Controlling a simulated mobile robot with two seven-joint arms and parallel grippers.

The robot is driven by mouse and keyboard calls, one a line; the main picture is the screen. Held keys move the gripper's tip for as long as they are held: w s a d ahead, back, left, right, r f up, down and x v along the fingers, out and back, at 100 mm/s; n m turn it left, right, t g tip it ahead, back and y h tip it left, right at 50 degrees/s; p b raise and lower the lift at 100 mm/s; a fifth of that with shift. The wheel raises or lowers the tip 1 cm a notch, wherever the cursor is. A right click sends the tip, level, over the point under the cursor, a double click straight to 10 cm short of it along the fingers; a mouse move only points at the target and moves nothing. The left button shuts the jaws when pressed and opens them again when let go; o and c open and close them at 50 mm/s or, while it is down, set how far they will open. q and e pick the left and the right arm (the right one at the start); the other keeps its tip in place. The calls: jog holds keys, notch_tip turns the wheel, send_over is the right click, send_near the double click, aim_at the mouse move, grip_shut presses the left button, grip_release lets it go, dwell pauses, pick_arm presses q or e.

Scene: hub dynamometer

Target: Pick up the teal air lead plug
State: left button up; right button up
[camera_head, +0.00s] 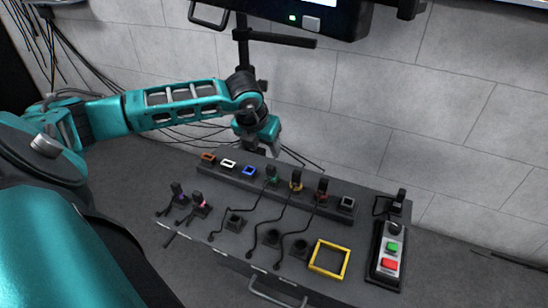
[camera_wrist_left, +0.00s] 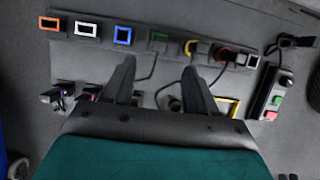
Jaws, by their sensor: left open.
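A dark plug with a green-teal marking (camera_head: 271,173) stands in the back row of the grey panel, its cable running forward. It is the closest match to the teal air lead plug; its exact shade is hard to tell. In the left wrist view this plug (camera_wrist_left: 160,44) is ahead of the fingers, near the upper middle. My left gripper (camera_head: 272,150) is above and behind the back row, near that plug. In the left wrist view its two fingers (camera_wrist_left: 158,68) are spread, with nothing between them but panel and cable. My right gripper is not in view.
Yellow-marked (camera_head: 296,181) and red-marked (camera_head: 321,191) plugs stand to its right. A blue-framed socket (camera_head: 248,170) is to its left. Purple (camera_head: 178,191) and pink (camera_head: 199,201) plugs stand in front. Cables cross the panel near a yellow frame (camera_head: 329,259) and button box (camera_head: 389,255).

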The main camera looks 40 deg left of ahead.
pick_arm(q)
jog(key=b, duration=0.1)
send_over(271, 165)
jog(key=s, duration=0.2)
notch_tip(271, 165, down, 5)
jog(key=shift+d+f, duration=0.35)
jog(key=shift+f, duration=0.1)
jog(key=b+x, duration=0.2)
jog(key=x, duration=0.2)
jog(key=shift+w+f, duration=0.15)
jog(key=shift+f, duration=0.1)
jog(key=shift+w+a+f+b, duration=0.1)
jog(key=shift+f+b, duration=0.1)
jog(key=shift+b, duration=0.1)
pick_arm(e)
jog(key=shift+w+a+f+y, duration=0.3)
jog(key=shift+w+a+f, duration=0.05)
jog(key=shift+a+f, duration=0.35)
pick_arm(q)
jog(key=c, duration=0.6)
grip_shut()
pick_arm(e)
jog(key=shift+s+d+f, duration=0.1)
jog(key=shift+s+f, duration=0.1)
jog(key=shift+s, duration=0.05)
